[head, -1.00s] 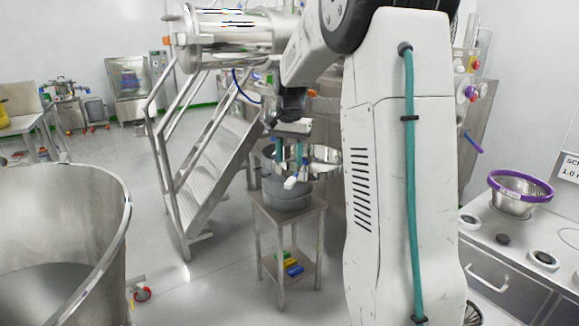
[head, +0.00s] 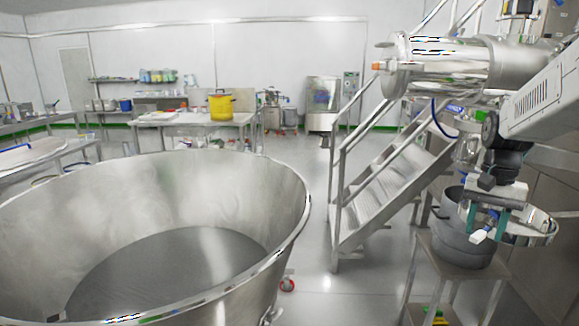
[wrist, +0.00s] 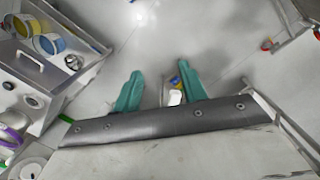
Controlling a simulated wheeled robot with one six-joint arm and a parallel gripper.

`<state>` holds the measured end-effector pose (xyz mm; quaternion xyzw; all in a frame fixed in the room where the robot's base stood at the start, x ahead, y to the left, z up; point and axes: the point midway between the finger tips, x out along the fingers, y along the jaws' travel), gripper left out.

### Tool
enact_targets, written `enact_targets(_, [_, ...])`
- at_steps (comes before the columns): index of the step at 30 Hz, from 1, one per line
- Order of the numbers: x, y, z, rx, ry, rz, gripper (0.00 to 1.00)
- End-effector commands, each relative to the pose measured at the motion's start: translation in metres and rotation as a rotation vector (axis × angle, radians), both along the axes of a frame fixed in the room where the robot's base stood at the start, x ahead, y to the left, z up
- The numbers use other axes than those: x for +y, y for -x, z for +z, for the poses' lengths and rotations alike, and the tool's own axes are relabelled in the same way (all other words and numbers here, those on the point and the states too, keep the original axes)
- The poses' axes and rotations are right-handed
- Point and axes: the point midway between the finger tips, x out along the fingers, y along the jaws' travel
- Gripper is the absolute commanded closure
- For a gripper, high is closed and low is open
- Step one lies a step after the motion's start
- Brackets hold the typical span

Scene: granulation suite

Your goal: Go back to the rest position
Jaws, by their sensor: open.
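My gripper (head: 484,230) is at the right of the head view, at the end of my arm, with its two teal fingers pointing down. In the wrist view the teal fingers (wrist: 161,76) stand well apart, with floor visible between them. A small white piece (wrist: 175,98) shows beside the right finger there; I cannot tell what it is. In the head view the gripper overlaps a grey pot (head: 462,250) on a small steel stand (head: 440,262); the gap between them is unclear.
A large steel bowl (head: 285,190) fills the front left. Steel steps (head: 385,190) and a horizontal steel vessel (head: 455,65) stand at centre right. A yellow pot (head: 221,107) is on a back table. Floor (head: 320,240) is clear between bowl and steps.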

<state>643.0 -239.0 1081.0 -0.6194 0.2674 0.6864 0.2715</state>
Motion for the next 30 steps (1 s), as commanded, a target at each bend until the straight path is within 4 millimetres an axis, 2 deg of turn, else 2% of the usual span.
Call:
enact_targets(1, [0.019,0.014,0.004,0.000,-0.003,0.056,0.58])
enact_targets(6, [0.081,0.069,0.015,-0.010,-0.010,0.262,0.58])
enact_targets(12, [0.144,0.140,0.017,-0.045,-0.003,0.497,0.58])
enact_targets(18, [0.185,0.200,0.010,-0.105,0.019,0.672,0.58])
enact_targets(21, [0.196,0.216,0.009,-0.143,0.034,0.721,0.58])
enact_targets(24, [0.203,0.223,0.013,-0.179,0.048,0.754,0.58])
enact_targets(25, [0.204,0.224,0.015,-0.190,0.050,0.762,0.61])
enact_targets(29, [0.208,0.225,0.019,-0.207,0.056,0.782,0.97])
enact_targets(30, [0.208,0.224,0.018,-0.206,0.055,0.783,1.00])
